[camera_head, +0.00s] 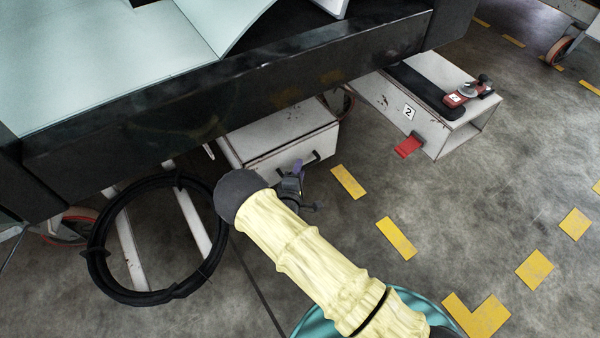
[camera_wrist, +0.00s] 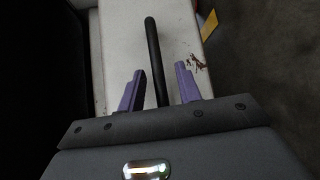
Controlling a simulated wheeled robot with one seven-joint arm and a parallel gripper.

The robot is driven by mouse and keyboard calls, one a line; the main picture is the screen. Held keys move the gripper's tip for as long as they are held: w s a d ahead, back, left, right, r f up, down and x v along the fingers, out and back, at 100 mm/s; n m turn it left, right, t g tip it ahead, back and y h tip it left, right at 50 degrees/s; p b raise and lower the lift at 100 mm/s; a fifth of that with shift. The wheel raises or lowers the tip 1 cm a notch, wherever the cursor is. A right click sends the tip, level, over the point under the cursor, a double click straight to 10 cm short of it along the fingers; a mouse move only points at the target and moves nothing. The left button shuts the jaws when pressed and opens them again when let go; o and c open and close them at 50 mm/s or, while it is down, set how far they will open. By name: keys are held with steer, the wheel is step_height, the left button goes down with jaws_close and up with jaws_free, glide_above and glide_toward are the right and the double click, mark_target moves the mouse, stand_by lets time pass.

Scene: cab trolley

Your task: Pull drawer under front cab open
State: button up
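The drawer (camera_head: 282,137) is a white, scuffed box under the dark edge of the cab, left of centre in the head view. Its pale front also fills the middle of the wrist view (camera_wrist: 179,30). A black bar handle (camera_wrist: 152,45) runs along that front. My gripper (camera_wrist: 160,70) is open, with its purple fingers on either side of the handle and visible gaps to both. In the head view my gripper (camera_head: 296,172) is at the drawer front, partly hidden by my arm. Whether the drawer is shut or slightly out is hard to tell.
A coiled black hose (camera_head: 98,260) hangs at left. A white box marked 2 (camera_head: 410,112), with a red tab (camera_head: 408,147) and a red and black tool (camera_head: 468,94) on it, stands to the right. The floor with yellow marks (camera_head: 397,238) is clear in front.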

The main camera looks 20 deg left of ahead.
steer(key=shift+w, duration=0.65)
jaws_close()
steer(key=shift+s, duration=0.1)
